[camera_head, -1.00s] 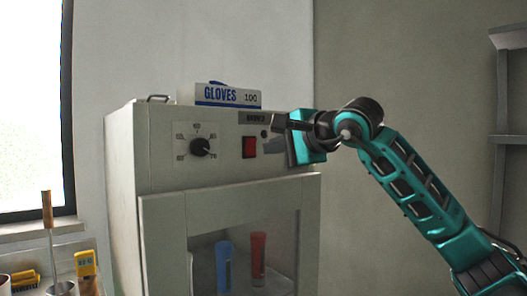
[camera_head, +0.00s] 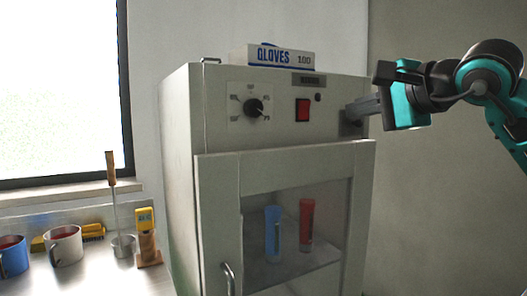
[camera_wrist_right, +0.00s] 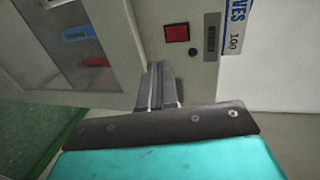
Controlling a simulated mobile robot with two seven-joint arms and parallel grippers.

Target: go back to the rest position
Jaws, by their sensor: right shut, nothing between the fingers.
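My right gripper (camera_head: 357,112) is at the right end of the cabinet's control panel, right of the red switch (camera_head: 303,110). Its fingers are together with nothing between them. In the right wrist view the shut fingers (camera_wrist_right: 157,72) point toward the cabinet front (camera_wrist_right: 120,25), below the red switch (camera_wrist_right: 177,32) and a dark label. Whether they touch the panel, I cannot tell. The cabinet (camera_head: 178,150) is pale, with a black dial (camera_head: 253,108) and a closed glazed door (camera_head: 228,180). My left gripper is not in view.
A gloves box (camera_head: 275,56) lies on the cabinet. Blue (camera_head: 272,232) and red (camera_head: 306,222) tubes stand behind the glass.

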